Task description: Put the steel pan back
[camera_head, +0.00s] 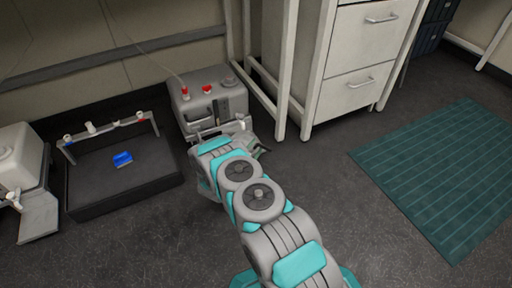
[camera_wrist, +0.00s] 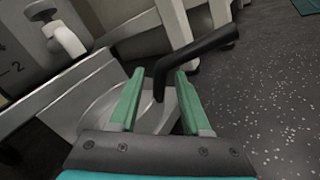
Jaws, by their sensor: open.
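In the wrist view, the steel pan (camera_wrist: 101,106) shows as a light grey round shape, partly hidden by my gripper (camera_wrist: 159,75). A bent black handle (camera_wrist: 200,51) rises from it and reaches to the upper right. My gripper is open, with one green finger on each side of the handle's lower end. I cannot tell whether the fingers touch it. In the camera_head view, my arm hides most of the pan, and my gripper is low in front of the grey unit (camera_head: 208,101) with red caps.
A black tray (camera_head: 95,197) with a small blue block (camera_head: 122,159) sits on the floor at left. Another pale unit (camera_head: 18,165) stands at the far left. A white drawer cabinet (camera_head: 355,60) stands behind on the right. The floor before the green mat (camera_head: 445,170) is clear.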

